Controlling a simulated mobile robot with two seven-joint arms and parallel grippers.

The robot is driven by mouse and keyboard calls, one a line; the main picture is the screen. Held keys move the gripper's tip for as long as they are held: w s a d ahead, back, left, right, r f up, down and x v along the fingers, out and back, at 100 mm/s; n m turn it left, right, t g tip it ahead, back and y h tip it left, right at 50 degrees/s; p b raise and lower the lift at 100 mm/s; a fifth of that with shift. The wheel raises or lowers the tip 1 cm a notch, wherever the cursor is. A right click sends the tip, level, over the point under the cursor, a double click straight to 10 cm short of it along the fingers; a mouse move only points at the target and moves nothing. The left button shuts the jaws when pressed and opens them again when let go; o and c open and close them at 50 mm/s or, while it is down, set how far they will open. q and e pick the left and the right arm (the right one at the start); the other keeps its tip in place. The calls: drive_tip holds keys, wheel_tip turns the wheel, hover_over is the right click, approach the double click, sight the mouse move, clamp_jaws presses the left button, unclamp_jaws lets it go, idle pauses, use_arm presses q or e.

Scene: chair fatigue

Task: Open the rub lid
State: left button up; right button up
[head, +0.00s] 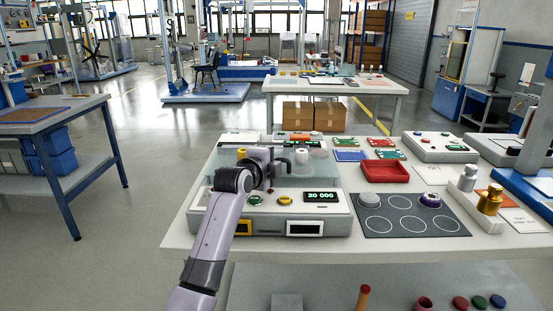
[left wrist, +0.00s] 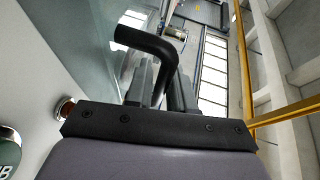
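The rub lid (head: 321,168) is a clear, faintly tinted cover on the white tester in the middle of the bench. It looks down over the tester. Its black bent handle (head: 286,165) faces my left gripper (head: 272,173). In the left wrist view the handle (left wrist: 147,40) runs down between the two dark fingers of the left gripper (left wrist: 166,88), which sit close on both sides of it. The clear pane (left wrist: 92,35) shows beyond. The exact finger contact is partly hidden. My right gripper is in neither view.
The tester's front panel has a green button (head: 254,199), a yellow button (head: 285,200) and a display (head: 320,196). A dark mat (head: 408,224) with ring marks, a red tray (head: 384,171) and a brass weight (head: 490,199) stand to the right.

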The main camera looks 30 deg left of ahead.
use_arm(q)
drive_tip(key=shift+w+f, duration=0.1)
drive_tip(key=shift+w, duration=0.35)
clamp_jaws()
drive_tip(key=shift+w, duration=0.1)
